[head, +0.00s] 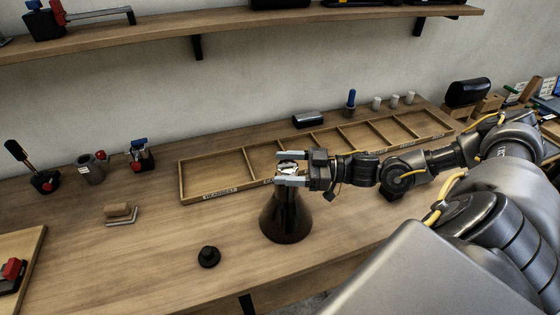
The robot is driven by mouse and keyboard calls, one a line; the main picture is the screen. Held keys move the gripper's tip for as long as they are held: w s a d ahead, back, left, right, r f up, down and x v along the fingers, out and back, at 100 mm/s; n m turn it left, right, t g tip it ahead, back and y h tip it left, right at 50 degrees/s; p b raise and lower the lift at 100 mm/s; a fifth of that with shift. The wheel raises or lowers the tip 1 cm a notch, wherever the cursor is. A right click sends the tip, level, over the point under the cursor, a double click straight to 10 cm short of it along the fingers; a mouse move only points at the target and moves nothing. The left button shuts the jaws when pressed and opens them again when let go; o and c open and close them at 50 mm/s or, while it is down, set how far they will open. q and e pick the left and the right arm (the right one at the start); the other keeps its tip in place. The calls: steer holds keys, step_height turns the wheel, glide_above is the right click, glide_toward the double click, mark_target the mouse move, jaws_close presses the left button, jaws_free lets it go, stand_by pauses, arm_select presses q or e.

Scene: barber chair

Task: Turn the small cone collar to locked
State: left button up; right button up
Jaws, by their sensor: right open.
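A dark cone (287,217) stands upright on the wooden bench in the middle of the head view. A light metallic collar (288,168) shows at its top. My right gripper (280,175) comes in from the right at the height of the collar. Its two fingers are open, one on the far side and one on the near side of the collar. I cannot tell whether the fingers touch it. The collar's markings are too small to read. My left gripper is not in view.
A long divided wooden tray (222,190) lies behind the cone. A small black knob-like part (208,257) lies front left of it. A wooden block on a metal piece (120,214) and several small tools stand further left. The bench between is clear. A shelf (240,28) runs above.

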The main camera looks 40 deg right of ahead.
steer(key=shift+w+a+r, duration=0.1)
steer(key=shift+w+a, duration=0.35)
steer(key=shift+a, duration=0.1)
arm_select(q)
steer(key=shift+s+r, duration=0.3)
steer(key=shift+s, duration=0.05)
arm_select(e)
steer(key=shift+w+a, duration=0.1)
steer(key=shift+c, duration=0.3)
steer(key=c, duration=0.9)
steer(key=shift+c, duration=0.2)
